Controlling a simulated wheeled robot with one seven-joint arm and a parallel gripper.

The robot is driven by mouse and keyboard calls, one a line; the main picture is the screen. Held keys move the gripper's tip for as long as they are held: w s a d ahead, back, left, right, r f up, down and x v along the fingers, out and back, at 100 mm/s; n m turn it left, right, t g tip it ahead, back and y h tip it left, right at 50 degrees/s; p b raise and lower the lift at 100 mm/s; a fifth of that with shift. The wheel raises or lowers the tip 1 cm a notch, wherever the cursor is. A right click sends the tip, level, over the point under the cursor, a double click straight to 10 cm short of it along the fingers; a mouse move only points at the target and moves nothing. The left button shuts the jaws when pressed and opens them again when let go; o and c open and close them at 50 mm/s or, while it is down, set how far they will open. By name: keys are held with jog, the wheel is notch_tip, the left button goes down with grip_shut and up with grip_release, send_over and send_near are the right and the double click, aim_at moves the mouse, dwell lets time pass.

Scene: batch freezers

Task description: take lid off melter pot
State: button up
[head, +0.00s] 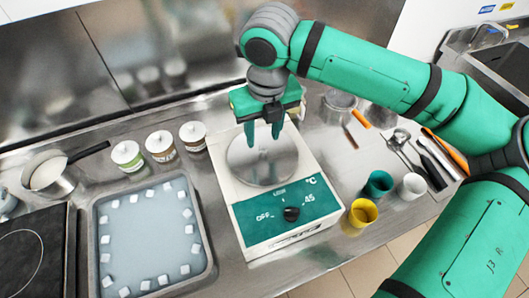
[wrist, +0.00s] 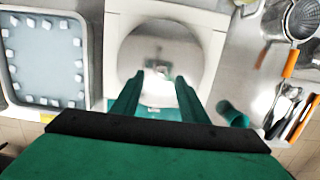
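The melter pot (head: 235,193) is a white box with a green front panel, a dial and a round metal lid (head: 262,172) on top. In the wrist view the lid (wrist: 135,45) lies flat in the pot's white top (wrist: 213,42), with a small knob (wrist: 161,69) near its middle. My gripper (head: 264,143) is over the lid with its fingers pointing down. In the wrist view my gripper (wrist: 160,78) is open and empty, its fingertips either side of the knob's position in the picture. I cannot tell how far above the knob they are.
An ice tray (head: 208,262) stands left of the pot, with several lidded jars (head: 160,144) behind it. A saucepan (head: 47,172) sits at far left. Green (head: 378,183), yellow (head: 362,212) and white (head: 412,186) cups and utensils (head: 432,160) are on the right.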

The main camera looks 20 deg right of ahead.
aim_at(263, 147)
jog(key=f, duration=0.5)
jog(key=shift+w+d, duration=0.15)
jog(key=shift+w, duration=0.15)
